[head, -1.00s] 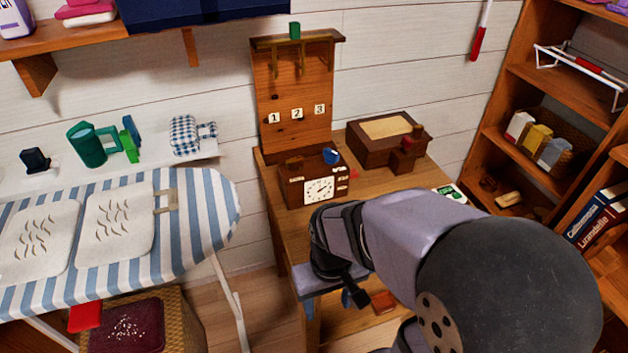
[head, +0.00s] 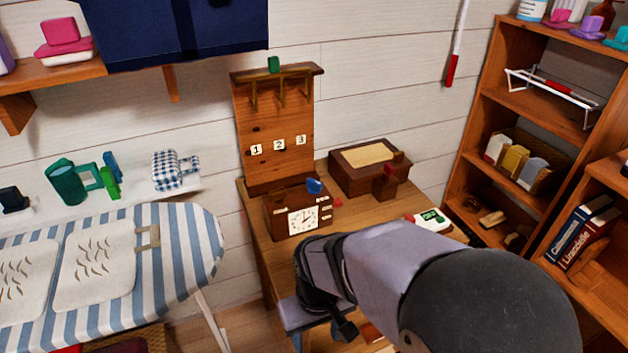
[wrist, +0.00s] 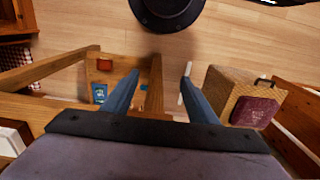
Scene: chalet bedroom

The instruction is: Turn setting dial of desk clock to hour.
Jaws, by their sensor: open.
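The desk clock (head: 284,220) is a brown wooden box with a white square clock face (head: 302,219) on its front. It stands on the wooden desk (head: 362,211). A blue knob (head: 314,186) sits at its top right, and small pale labels (head: 324,206) run beside the face. Which part is the setting dial, and where it points, is too small to tell. My gripper (wrist: 156,85) is open and empty in the wrist view, its two blue fingers apart above the floor. In the head view my arm is in front of the desk, below and right of the clock, with the fingers mostly hidden.
A board with numbered tags (head: 279,144) rises behind the clock. A brown box (head: 352,182) and a white device with a green display (head: 434,219) are on the desk to the right. A striped ironing board (head: 188,246) stands left, a bookshelf (head: 490,120) right.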

